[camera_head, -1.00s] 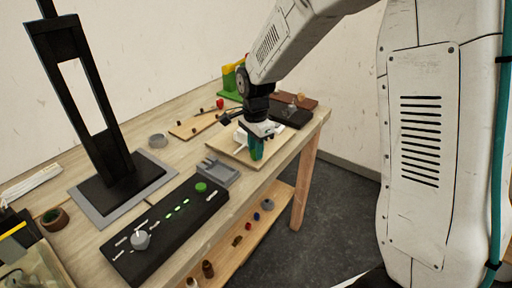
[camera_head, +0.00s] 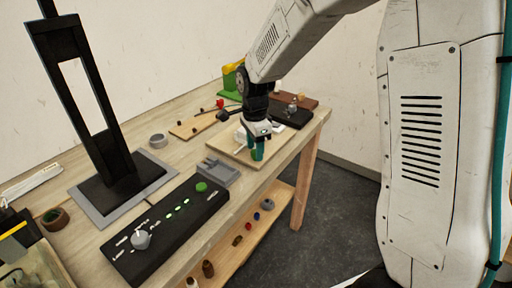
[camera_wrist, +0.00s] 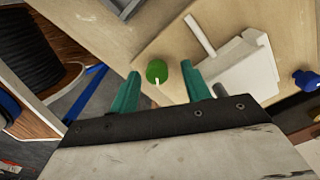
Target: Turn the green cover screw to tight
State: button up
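The green cover screw (camera_wrist: 157,71) shows in the wrist view as a round green knob with a white mark at its lower edge. It sits by the pale wooden board (camera_wrist: 190,48). My gripper (camera_wrist: 161,74) is open, with one teal finger on each side of the knob and gaps showing between them. I cannot tell whether its tips reach down to the knob's height. In the head view my gripper (camera_head: 257,153) points down over the board (camera_head: 226,150), and the screw is hidden there. A white housing (camera_wrist: 245,68) lies right of the knob in the wrist view.
A black panel (camera_head: 170,232) with a green button and grey knob stands on the bench. A grey tray (camera_head: 218,171) is near the gripper. A black stand (camera_head: 97,130) rises at left. A blue knob (camera_wrist: 306,80) is at the wrist view's right.

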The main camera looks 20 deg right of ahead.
jog(key=shift+d, duration=0.1)
notch_tip(320, 180, up, 8)
jog(key=shift+f, duration=0.15)
dwell(0.5)
jog(key=shift+s+f+n, duration=0.1)
jog(key=shift+s+n, duration=0.15)
jog(key=shift+n, duration=0.55)
jog(key=s+d+r+n, duration=0.2)
jog(key=s+n, duration=0.3)
jog(key=s, duration=0.5)
jog(key=s+d+r+n+t, duration=0.1)
jog(key=s+n, duration=0.4)
jog(key=s, duration=0.5)
jog(key=s+d+r+n, duration=0.3)
jog(key=s+r+n, duration=0.2)
jog(key=s, duration=0.5)
jog(key=shift+s, duration=0.25)
